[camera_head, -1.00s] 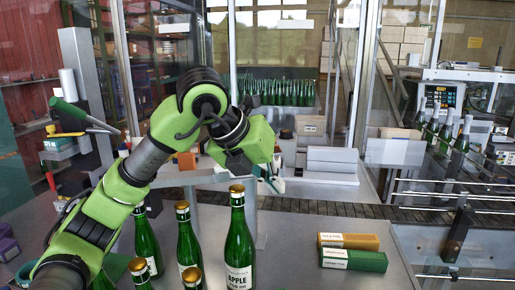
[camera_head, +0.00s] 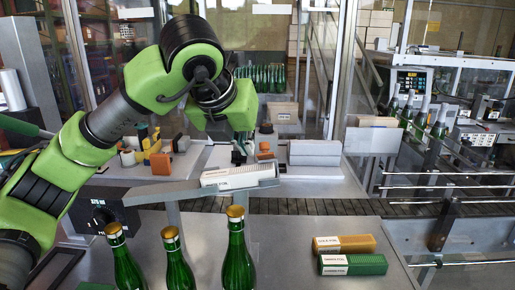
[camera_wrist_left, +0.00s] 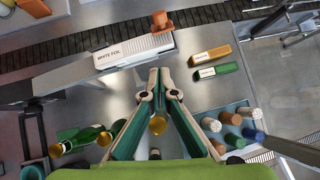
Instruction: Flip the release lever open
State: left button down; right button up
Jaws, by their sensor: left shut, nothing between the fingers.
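An orange piece (camera_head: 265,152) stands just behind the white foil box (camera_head: 238,177); it also shows in the wrist view (camera_wrist_left: 161,20). It may be the release lever, but I cannot tell its state. The white foil box lies on a grey inclined chute (camera_head: 165,192), and its label reads in the wrist view (camera_wrist_left: 134,50). My left gripper (camera_head: 240,157) hangs down near the box and the orange piece. In the wrist view my left fingers (camera_wrist_left: 159,72) converge at their tips, shut and empty, apart from the orange piece. My right gripper is not in view.
Green bottles with gold caps (camera_head: 236,250) stand on the near table. Orange and green foil boxes (camera_head: 345,244) (camera_head: 352,265) lie to their right. A dark box with a dial (camera_head: 104,214) is at left. The table between bottles and foil boxes is clear.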

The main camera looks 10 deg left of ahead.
aim_at(266, 151)
pick_arm(q)
jog(key=w+f+p, duration=0.5)
jog(key=w+p, duration=0.2)
jog(key=w, duration=0.2)
jog(key=shift+w+d+f, duration=0.15)
jog(key=shift+w+d, duration=0.05)
jog(key=shift+w, duration=0.15)
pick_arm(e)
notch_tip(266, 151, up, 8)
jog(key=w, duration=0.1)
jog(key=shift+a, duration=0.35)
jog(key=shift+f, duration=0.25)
